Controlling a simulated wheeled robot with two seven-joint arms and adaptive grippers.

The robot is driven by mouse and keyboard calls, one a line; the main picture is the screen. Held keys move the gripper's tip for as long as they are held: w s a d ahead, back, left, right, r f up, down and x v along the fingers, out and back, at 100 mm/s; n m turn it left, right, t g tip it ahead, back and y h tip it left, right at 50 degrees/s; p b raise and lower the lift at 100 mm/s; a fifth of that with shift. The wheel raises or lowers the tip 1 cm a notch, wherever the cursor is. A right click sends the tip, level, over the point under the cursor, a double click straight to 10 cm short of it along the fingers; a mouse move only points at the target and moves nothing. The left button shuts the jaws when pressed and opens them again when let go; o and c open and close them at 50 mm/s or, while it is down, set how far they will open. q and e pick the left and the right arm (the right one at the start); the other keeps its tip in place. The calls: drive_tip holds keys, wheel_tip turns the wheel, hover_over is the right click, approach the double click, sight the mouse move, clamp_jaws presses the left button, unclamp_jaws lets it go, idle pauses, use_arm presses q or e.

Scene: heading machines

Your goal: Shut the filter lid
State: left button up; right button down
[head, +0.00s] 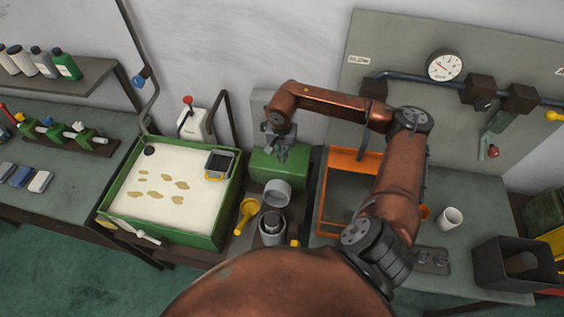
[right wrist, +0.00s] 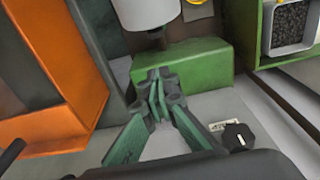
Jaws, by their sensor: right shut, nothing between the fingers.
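The filter body is an open grey cylinder (head: 272,227) at the front middle of the bench. A light grey round cap, which looks like the filter lid (head: 277,190), stands raised behind its mouth. In the right wrist view the lid (right wrist: 146,12) shows at the top edge, partly cut off; its hinge is not clear. My right gripper (head: 279,147) is over the green block (head: 280,167), behind the lid. In the wrist view its green fingers (right wrist: 158,90) are shut and empty, apart from the lid. My left gripper is not in view.
A green-rimmed tray (head: 228,215) of pale material stands left of the filter, with a yellow scoop (head: 246,212) between. An orange frame (head: 323,200) stands to the right, under my right arm. A white cup (head: 450,219) is farther right.

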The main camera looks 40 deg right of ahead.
sight(281, 180)
drive_tip(key=f+p, duration=0.1)
drive_tip(key=f, duration=0.1)
drive_tip(key=s+a+f+p, duration=0.1)
drive_tip(key=f, duration=0.1)
drive_tip(key=a+f+p, duration=0.1)
drive_tip(key=f, duration=0.2)
drive_tip(key=shift+s+a, duration=0.15)
drive_tip(key=shift+s, duration=0.25)
drive_tip(key=shift+s+a+p, duration=0.15)
drive_tip(key=shift+p, duration=0.15)
drive_tip(key=shift+a, duration=0.1)
